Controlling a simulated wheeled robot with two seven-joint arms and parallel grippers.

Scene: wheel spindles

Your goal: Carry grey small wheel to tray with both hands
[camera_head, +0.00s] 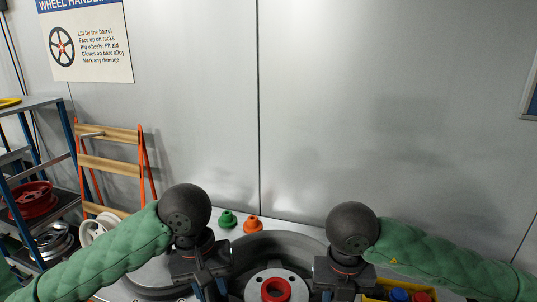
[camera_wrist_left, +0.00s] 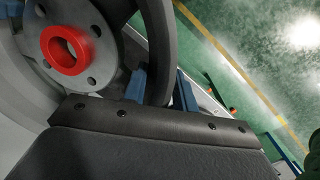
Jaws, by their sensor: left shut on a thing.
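A grey wheel (camera_head: 285,240) with a pale, bolt-holed hub face and a red ring (camera_head: 276,290) at its centre is at the bottom middle of the head view, cut off below. In the left wrist view its dark grey rim (camera_wrist_left: 153,45) passes between my blue fingertips, and the red ring (camera_wrist_left: 65,48) is at upper left. My left gripper (camera_head: 212,291) is shut on the rim at the wheel's left side. My right gripper (camera_head: 335,294) points down at the right side; its fingertips are largely hidden, so its grip is unclear. I cannot make out a tray.
A green cone-like piece (camera_head: 228,219) and an orange one (camera_head: 253,225) stand behind the wheel. A yellow bin (camera_head: 374,293) with coloured items is at lower right. A shelf (camera_head: 38,104) with wheels and an orange-framed rack (camera_head: 110,164) stand at left. A grey wall closes the back.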

